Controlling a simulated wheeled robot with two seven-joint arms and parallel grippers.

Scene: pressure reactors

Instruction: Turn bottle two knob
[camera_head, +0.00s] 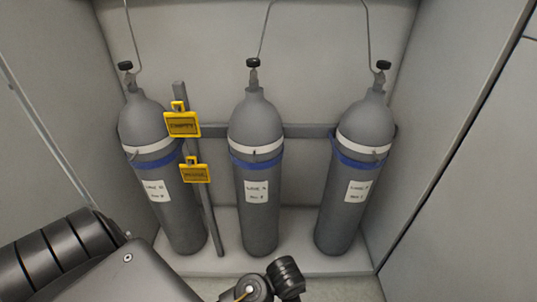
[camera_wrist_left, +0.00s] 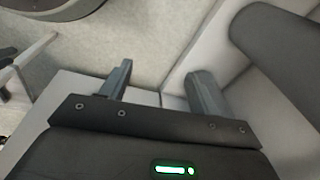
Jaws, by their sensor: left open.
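Three grey gas bottles stand upright in a row, each with a black knob on top. The middle bottle (camera_head: 256,190) has its knob (camera_head: 253,62) at the top centre; a thin pipe rises from it. The left bottle's knob (camera_head: 125,65) and the right bottle's knob (camera_head: 383,65) look alike. The label numbers are too small to read surely. In the left wrist view my left gripper (camera_wrist_left: 160,85) is open, its two fingers wide apart with nothing between them. Its fingers do not show in the head view, and no knob shows in the wrist view. My right gripper is not in view.
Yellow tags (camera_head: 182,124) hang on a grey post (camera_head: 215,228) between the left and middle bottles. A rail and blue straps run behind and around the bottles. Walls close in both sides. My arm links fill the lower left; space before the knobs is clear.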

